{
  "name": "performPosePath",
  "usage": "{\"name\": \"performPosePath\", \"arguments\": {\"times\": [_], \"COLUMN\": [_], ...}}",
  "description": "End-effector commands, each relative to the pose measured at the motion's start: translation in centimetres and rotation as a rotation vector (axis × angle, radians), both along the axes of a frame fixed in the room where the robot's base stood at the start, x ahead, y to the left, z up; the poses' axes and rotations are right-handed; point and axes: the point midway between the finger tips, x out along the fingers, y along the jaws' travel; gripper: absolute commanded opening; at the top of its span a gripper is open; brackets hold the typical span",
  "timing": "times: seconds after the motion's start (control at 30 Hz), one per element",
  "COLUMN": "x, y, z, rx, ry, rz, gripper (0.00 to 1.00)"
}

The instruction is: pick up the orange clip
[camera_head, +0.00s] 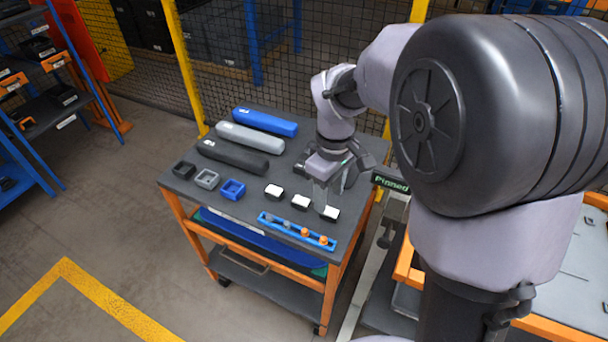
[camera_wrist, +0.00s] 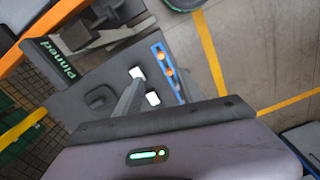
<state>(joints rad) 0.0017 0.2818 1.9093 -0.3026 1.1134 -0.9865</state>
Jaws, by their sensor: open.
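Two orange clips stand on a blue strip (camera_head: 296,232) at the cart's front right: one orange clip (camera_head: 305,232) and, nearer the strip's right end, another orange clip (camera_head: 323,240). Grey clips (camera_head: 277,222) sit on its left half. In the wrist view the orange clips (camera_wrist: 160,56) (camera_wrist: 168,72) show on the blue strip, clear of the finger. My gripper (camera_head: 330,190) is open and empty, pointing down over the cart behind the white-topped blocks. It is apart from the orange clips. In the wrist view only part of its fingers shows.
White-topped blocks (camera_head: 273,191) (camera_head: 300,202) (camera_head: 331,213) stand between my gripper and the strip. Small open boxes (camera_head: 233,189) and long cases (camera_head: 234,159) occupy the left and back of the cart top (camera_head: 178,178). A sign reading "Pinned" (camera_head: 391,183) is at the right.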

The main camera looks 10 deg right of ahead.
Motion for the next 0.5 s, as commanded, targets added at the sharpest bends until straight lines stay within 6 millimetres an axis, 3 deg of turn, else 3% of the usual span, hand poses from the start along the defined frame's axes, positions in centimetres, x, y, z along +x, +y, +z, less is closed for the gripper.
{"name": "performPosePath", "arguments": {"times": [0.1,0.3,0.5], "x": [-0.1,-0.1,0.0], "y": [0.0,0.0,0.0], "z": [-4.1,-9.8,-12.0], "rx": [0.000,0.000,0.001], "ry": [0.005,0.003,0.001], "rz": [0.000,-0.001,-0.003], "gripper": [0.47,0.47,0.47]}}
